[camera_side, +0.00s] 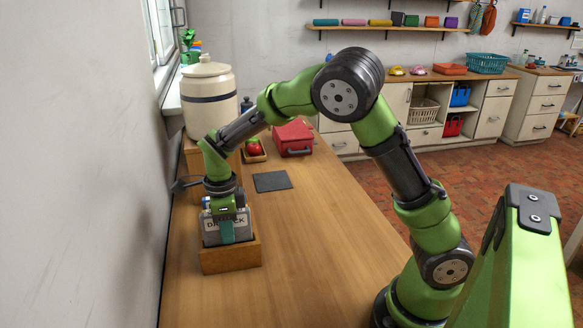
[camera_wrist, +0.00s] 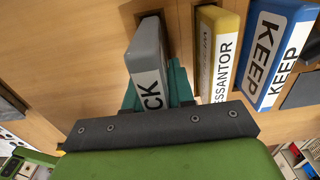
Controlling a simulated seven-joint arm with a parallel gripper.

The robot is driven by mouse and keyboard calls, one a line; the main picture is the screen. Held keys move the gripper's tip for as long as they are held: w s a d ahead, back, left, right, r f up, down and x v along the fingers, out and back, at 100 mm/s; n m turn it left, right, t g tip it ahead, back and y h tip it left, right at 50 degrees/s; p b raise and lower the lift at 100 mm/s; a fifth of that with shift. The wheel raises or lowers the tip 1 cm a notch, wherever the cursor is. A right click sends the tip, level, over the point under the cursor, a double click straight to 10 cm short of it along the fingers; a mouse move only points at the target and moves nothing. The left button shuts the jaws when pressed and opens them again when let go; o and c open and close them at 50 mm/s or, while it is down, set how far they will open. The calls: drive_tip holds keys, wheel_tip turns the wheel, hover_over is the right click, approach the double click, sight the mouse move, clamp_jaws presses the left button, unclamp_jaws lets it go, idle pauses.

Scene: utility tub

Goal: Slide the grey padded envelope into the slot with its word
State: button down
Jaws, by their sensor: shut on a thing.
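The grey padded envelope (camera_wrist: 148,60) stands upright between the teal fingers of my gripper (camera_wrist: 158,90). A white label on it ends in "CK" in the wrist view; the rest of the word is hidden. In the side view the envelope (camera_side: 213,238) is at the wooden slotted box (camera_side: 231,262), with my gripper (camera_side: 227,230) shut on it from above. Its lower end is at a dark slot opening (camera_wrist: 170,38) in the wrist view. I cannot tell how deep it sits. No slot's own word is readable.
A yellow piece (camera_wrist: 222,50) and a blue piece labelled "KEEP" (camera_wrist: 272,50) stand close beside the envelope. A dark flat mat (camera_side: 272,181), a red case (camera_side: 293,138) and a cream crock (camera_side: 208,90) are farther back. The counter right of the box is clear; a wall is left.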

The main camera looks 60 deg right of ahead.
drive_tip(key=shift+f, duration=0.35)
drive_tip(key=c, duration=0.9)
unclamp_jaws()
wheel_tip(320, 180, up, 17)
drive_tip(key=shift+f, duration=0.1)
